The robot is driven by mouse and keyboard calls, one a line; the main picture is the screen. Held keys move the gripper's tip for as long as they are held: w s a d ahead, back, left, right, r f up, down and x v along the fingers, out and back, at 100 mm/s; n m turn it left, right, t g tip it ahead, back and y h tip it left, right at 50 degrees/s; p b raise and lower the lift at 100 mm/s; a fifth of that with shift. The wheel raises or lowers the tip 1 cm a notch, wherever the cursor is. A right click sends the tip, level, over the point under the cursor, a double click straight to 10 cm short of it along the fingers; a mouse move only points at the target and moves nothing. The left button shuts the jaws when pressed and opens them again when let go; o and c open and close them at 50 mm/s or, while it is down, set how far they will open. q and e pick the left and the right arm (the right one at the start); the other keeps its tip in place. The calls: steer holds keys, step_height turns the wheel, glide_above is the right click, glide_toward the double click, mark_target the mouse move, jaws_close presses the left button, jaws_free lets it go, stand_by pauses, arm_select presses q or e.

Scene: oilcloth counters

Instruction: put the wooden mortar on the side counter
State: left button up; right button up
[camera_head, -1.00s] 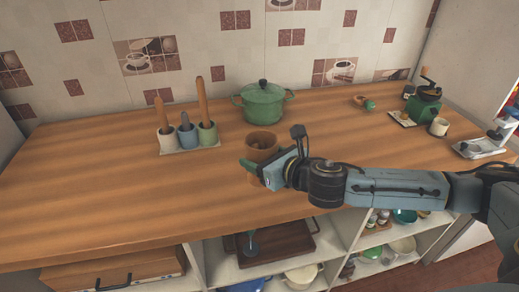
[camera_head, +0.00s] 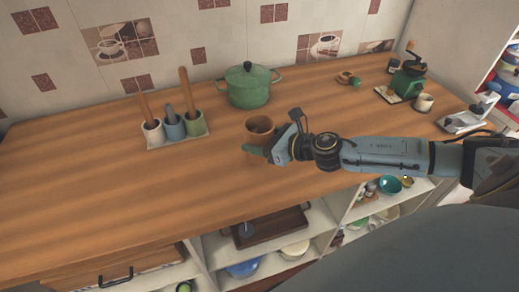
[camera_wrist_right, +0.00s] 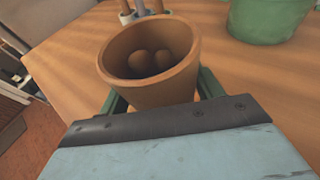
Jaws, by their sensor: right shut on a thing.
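The wooden mortar (camera_head: 260,133) is a brown, cup-shaped vessel above the front part of the wooden counter (camera_head: 100,200). In the right wrist view the mortar (camera_wrist_right: 150,85) is upright or nearly so, with two round brown shapes inside. My right gripper (camera_head: 266,148) is shut on it, its green fingers on either side of the body. I cannot tell clearly whether its base touches the counter. My left gripper is not in view. I cannot pick out a separate side counter with certainty.
A green lidded pot (camera_head: 249,88) stands behind the mortar. A tray with utensil cups (camera_head: 173,129) is to the left. A grinder (camera_head: 408,82), a cup (camera_head: 424,103) and a small wooden item (camera_head: 347,77) stand at the right. Open shelves (camera_head: 215,250) lie below. The counter's left part is clear.

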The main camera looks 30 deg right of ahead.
steer(key=shift+f+b, duration=0.55)
steer(key=shift+f, duration=1.05)
steer(key=shift+f, duration=0.2)
steer(key=o, duration=1.1)
steer(key=shift+o, duration=0.2)
